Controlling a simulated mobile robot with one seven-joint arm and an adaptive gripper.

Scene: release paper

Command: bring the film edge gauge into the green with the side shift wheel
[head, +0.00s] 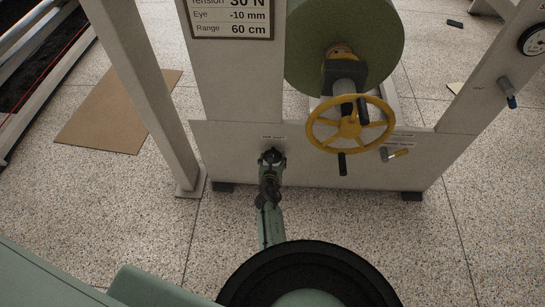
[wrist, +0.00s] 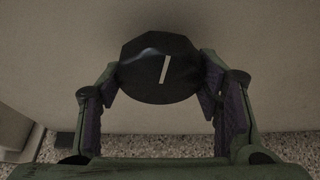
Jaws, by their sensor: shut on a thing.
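The side shift wheel is a small black knob with a white line on its face, seen large in the wrist view (wrist: 158,68). The line leans a little to the right at its top. My gripper (wrist: 160,85) has one finger on each side of the knob and is shut on it. In the head view my gripper (head: 271,160) is at the front of the machine's low white panel, just below a small label, and mostly covers the knob. The film edge gauge cannot be made out; a round dial (head: 535,40) at the upper right is cut by the frame edge.
A yellow handwheel (head: 350,124) with a black handle stands out to the right of my gripper, before a green roll (head: 385,30). A small valve (head: 396,154) and a white post (head: 150,90) are near. A brown sheet (head: 110,115) lies on the speckled floor.

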